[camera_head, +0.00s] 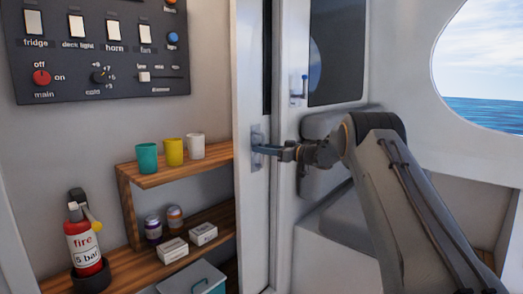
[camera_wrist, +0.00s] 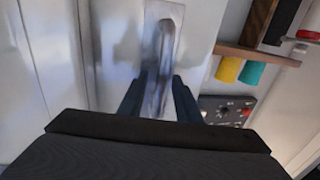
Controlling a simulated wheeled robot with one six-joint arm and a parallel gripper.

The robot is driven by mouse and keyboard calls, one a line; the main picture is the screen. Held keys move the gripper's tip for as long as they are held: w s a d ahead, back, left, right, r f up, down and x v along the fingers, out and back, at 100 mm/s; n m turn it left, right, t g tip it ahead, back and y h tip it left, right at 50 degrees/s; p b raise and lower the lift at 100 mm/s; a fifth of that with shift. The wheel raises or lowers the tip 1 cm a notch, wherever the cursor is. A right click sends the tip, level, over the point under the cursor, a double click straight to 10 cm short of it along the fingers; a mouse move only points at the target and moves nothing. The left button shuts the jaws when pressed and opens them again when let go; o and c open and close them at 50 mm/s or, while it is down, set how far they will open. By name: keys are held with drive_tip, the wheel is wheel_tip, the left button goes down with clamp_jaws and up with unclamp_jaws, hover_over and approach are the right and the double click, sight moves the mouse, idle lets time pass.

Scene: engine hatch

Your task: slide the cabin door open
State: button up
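The cabin door (camera_head: 252,205) is a white upright panel in the middle of the head view. A metal handle on a plate (camera_head: 257,136) sits on its face at mid height. My gripper (camera_head: 268,150) reaches in from the right at that handle. The lower part of the handle is blurred.
Left of the door are a shelf (camera_head: 190,166) with several cups, a fire extinguisher (camera_head: 84,240), a grey box (camera_head: 192,280) and a switch panel (camera_head: 105,50). Right of it stand a white frame with a dark window (camera_head: 338,55) and a wall with a porthole (camera_head: 485,70).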

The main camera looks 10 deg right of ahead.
drive_tip(key=v, duration=0.7)
drive_tip(key=shift+s+d, duration=0.25)
drive_tip(key=shift+d, duration=0.1)
